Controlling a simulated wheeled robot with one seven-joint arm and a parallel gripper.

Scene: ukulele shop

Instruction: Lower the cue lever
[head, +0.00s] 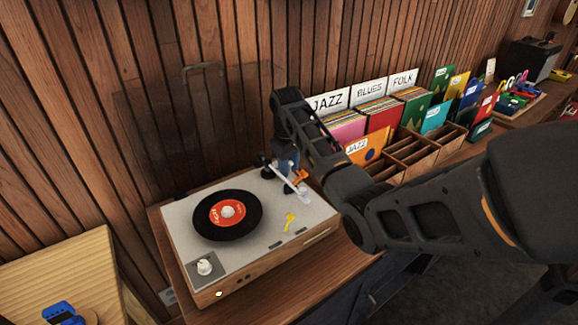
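A turntable (180,237) with a pale top and wooden sides stands at the left, its clear lid raised. A black record with a red label (228,227) lies on its platter. The silver tonearm (281,178) is off to the record's right, apart from it. My gripper (297,182) points down over the deck's back right, close to the tonearm. Its fingers are too small and overlapped to tell their opening or any contact.
Wooden record bins (408,148) with jazz, blues and folk dividers stand right of the turntable, close to my arm. A slatted wall rises behind. A light wooden board (70,265) is at the lower left. A dark amplifier (532,60) stands far right.

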